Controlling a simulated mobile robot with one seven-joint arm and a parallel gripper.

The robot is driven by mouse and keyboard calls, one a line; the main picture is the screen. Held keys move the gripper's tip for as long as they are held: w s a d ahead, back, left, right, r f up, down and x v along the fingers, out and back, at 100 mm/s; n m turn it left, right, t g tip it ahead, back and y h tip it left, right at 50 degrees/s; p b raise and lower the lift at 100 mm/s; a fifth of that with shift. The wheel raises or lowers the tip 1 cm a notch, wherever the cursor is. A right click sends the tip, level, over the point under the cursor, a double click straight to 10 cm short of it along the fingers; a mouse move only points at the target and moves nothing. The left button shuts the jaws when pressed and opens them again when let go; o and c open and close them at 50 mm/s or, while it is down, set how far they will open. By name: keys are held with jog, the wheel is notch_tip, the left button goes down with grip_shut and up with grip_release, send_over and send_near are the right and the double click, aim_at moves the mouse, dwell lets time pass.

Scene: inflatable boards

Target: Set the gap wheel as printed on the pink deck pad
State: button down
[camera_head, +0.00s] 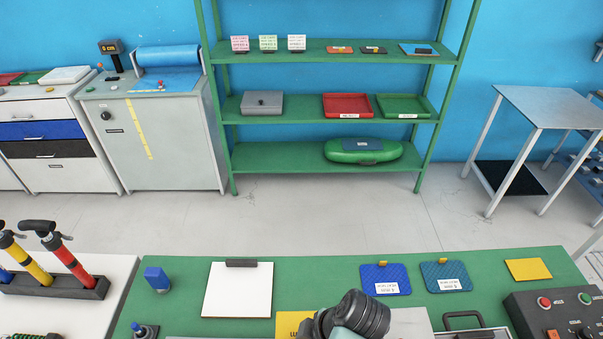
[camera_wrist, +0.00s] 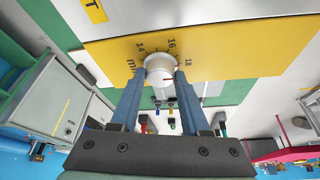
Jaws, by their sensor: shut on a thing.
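The gap wheel (camera_wrist: 159,66), a round pale knob, shows in the wrist view on a yellow panel (camera_wrist: 215,60) printed with 14, 16, 18 and "mm". My gripper (camera_wrist: 160,80) is shut on the wheel, one blue-grey finger on each side. I cannot tell which number the wheel's mark points at. A pink card (camera_head: 240,43) with print stands on the upper shelf in the head view; I cannot tell if it is the pink deck pad, and its text is too small to read. In the head view, my arm hides the wheel.
The green table (camera_head: 180,295) holds a white clipboard (camera_head: 238,290), a blue pad (camera_head: 385,279), a teal pad (camera_head: 446,276) and a black control box (camera_head: 560,310). Behind stands a green shelf (camera_head: 330,108) with trays and cards. Pumps (camera_head: 75,265) stand at the left.

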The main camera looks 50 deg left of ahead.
jog(key=shift+c, duration=1.9)
grip_release()
jog(key=p+v, duration=0.7)
jog(key=v, duration=0.6)
jog(key=shift+p, duration=0.4)
